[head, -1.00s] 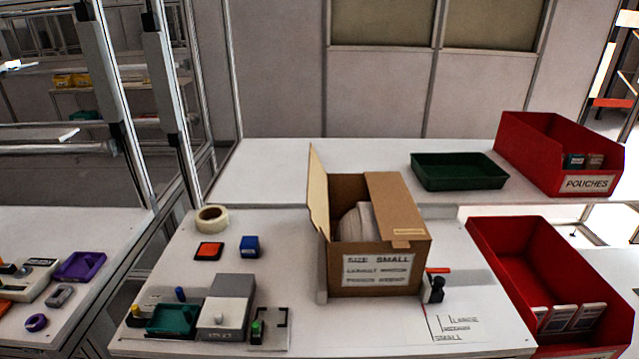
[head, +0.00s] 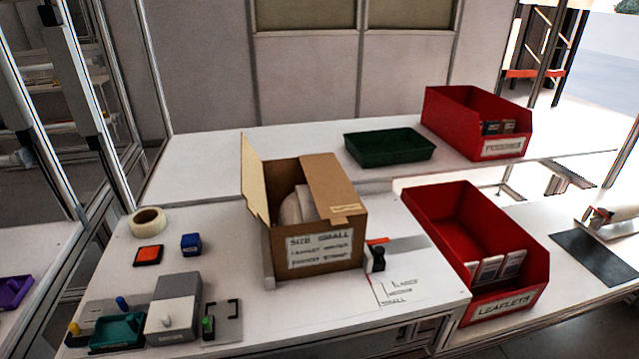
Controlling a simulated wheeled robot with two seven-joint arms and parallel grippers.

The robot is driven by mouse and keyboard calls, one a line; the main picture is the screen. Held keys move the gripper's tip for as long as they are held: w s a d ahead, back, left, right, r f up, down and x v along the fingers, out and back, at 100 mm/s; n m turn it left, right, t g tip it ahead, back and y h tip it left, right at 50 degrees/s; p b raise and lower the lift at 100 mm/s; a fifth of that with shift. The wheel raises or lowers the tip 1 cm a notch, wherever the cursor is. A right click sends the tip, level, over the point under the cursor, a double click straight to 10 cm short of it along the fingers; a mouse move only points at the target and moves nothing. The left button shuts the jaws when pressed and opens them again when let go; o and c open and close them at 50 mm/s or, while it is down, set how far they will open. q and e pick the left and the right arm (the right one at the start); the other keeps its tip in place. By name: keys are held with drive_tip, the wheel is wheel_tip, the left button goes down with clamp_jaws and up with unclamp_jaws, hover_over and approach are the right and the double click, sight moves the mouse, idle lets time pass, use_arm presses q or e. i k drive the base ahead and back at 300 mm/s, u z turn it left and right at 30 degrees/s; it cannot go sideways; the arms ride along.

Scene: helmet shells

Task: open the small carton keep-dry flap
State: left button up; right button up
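The small carton (head: 320,262) stands on the white table in the middle of the head view, with a label reading "SIZE SMALL" on its front. Its left flap (head: 256,178) stands up, tilted a little outward. Its right flap (head: 330,185) lies over the right part of the opening, with a small tan tab or label at its front edge. A white rounded thing (head: 292,207) shows inside through the open left part. Neither of my grippers is in view.
A green tray (head: 390,147) and a red pouches bin (head: 475,122) stand behind. A red leaflets bin (head: 476,250) is to the right. A tape roll (head: 147,221), an orange-topped block (head: 149,255), a blue block (head: 191,244) and a grey device (head: 173,309) lie left of the carton.

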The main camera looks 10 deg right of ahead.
sight(335, 198)
drive_tip(key=z, duration=0.8)
drive_tip(key=k, duration=0.35)
drive_tip(key=u, duration=1.25)
